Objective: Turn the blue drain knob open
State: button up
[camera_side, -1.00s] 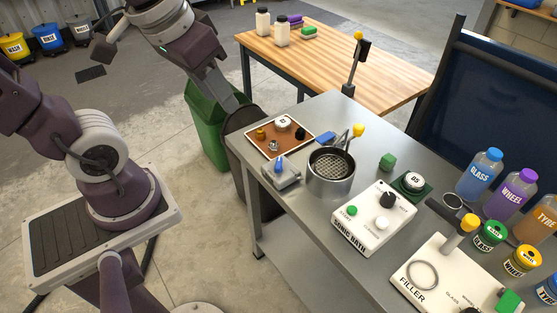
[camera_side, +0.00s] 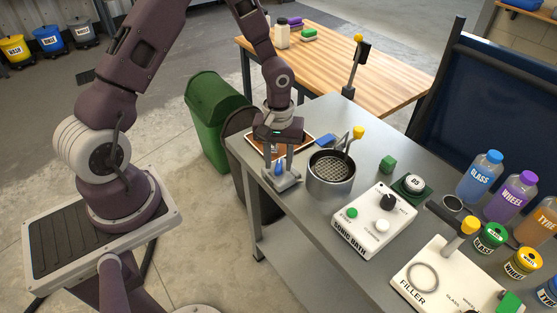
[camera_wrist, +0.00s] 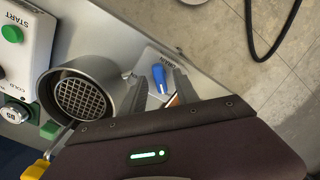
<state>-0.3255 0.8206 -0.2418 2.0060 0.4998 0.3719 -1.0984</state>
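The blue drain knob (camera_side: 279,169) sits on a small grey drain fixture (camera_side: 284,183) at the near left edge of the grey bench. My gripper (camera_side: 278,163) points down over it, with one finger on each side of the knob. In the wrist view the blue knob (camera_wrist: 160,76) lies between the two spread fingers, a little beyond their tips, with the "DRAIN" label beside it. The gripper (camera_wrist: 157,84) looks open, with gaps on both sides of the knob. I cannot tell whether a finger touches it.
A round metal basin with a mesh floor (camera_side: 331,172) stands close to the right of the drain fixture. The white sonic bath box (camera_side: 372,222) is farther right. A brown tray (camera_side: 262,148) lies behind, partly hidden by my arm. Bins (camera_side: 212,105) stand on the floor left of the bench.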

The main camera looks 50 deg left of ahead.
jog(key=shift+f, duration=0.15)
grip_shut()
jog(key=shift+m, duration=0.4)
jog(key=m, duration=1.2)
jog(key=shift+m, duration=2.7)
